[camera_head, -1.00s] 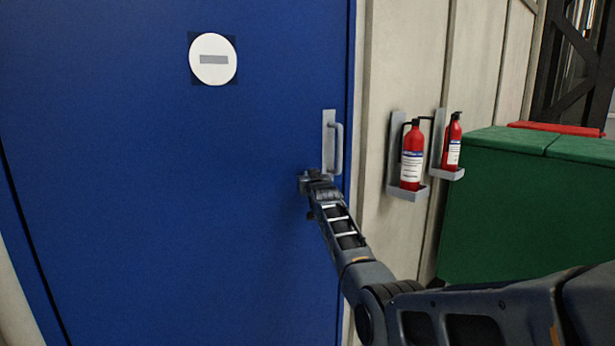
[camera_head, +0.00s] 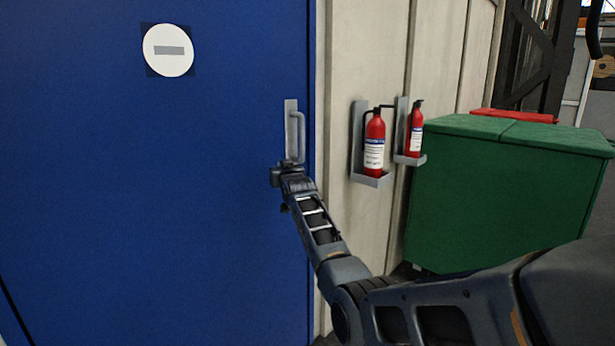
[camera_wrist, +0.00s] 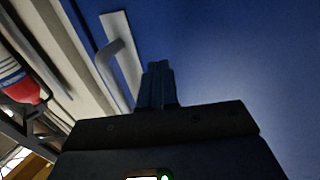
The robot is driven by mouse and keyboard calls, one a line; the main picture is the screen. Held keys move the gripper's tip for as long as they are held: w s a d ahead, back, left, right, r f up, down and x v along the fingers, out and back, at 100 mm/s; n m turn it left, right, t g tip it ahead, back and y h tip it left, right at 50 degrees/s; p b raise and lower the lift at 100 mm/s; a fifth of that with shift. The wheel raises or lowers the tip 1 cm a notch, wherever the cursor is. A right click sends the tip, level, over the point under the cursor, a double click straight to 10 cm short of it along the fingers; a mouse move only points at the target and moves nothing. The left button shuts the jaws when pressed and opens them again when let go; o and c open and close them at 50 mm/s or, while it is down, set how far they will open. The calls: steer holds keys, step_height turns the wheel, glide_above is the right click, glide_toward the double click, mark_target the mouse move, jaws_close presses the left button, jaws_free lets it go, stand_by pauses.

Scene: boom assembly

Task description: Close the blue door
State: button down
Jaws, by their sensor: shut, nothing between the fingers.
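The blue door (camera_head: 150,190) fills the left half of the head view, with a round white sign (camera_head: 168,50) on it. Its right edge lies along the pale wall, and no clear gap shows there. The grey door handle (camera_head: 297,135) is near that edge; it also shows in the wrist view (camera_wrist: 112,58). My gripper (camera_head: 277,175) is at the door's face, just below and left of the handle. In the wrist view the fingers of my gripper (camera_wrist: 157,80) are together and empty, beside the handle and pointing at the blue surface. I cannot tell whether they touch it.
Two red fire extinguishers (camera_head: 374,145) hang in grey brackets on the pale wall (camera_head: 338,60), right of the door. A green bin (camera_head: 490,195) stands further right, behind my arm, with a red object (camera_head: 513,115) behind its top.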

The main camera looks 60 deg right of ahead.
steer(key=s+a, duration=0.2)
steer(key=s, duration=0.7)
steer(key=shift+a+f, duration=0.2)
steer(key=shift+a, duration=0.1)
steer(key=s+a+f+n+t+y, duration=0.1)
steer(key=s+a+f+y, duration=0.1)
steer(key=a+f, duration=0.8)
steer(key=s+a+f+n+y, duration=0.1)
steer(key=s+a+f+y, duration=0.15)
steer(key=a+f, duration=0.75)
steer(key=s+a+f+n+y, duration=0.1)
steer(key=s+a, duration=0.3)
steer(key=a, duration=0.3)
steer(key=s+a+n+t+y, duration=0.1)
steer(key=s+a, duration=0.3)
steer(key=a, duration=0.3)
steer(key=s+a+f+n, duration=0.1)
steer(key=s+a, duration=0.3)
steer(key=a, duration=0.3)
steer(key=s+a+r+n+y, duration=0.1)
steer(key=s+a+r+y, duration=0.1)
steer(key=s, duration=0.6)
steer(key=s+a+r+n+y, duration=0.1)
steer(key=s+a+r+y, duration=0.1)
steer(key=s+a+r, duration=0.2)
steer(key=s+a+r+n+y, duration=0.2)
steer(key=s+a+r, duration=0.2)
steer(key=s+a, duration=0.4)
steer(key=s, duration=0.5)
steer(key=shift+a, duration=0.2)
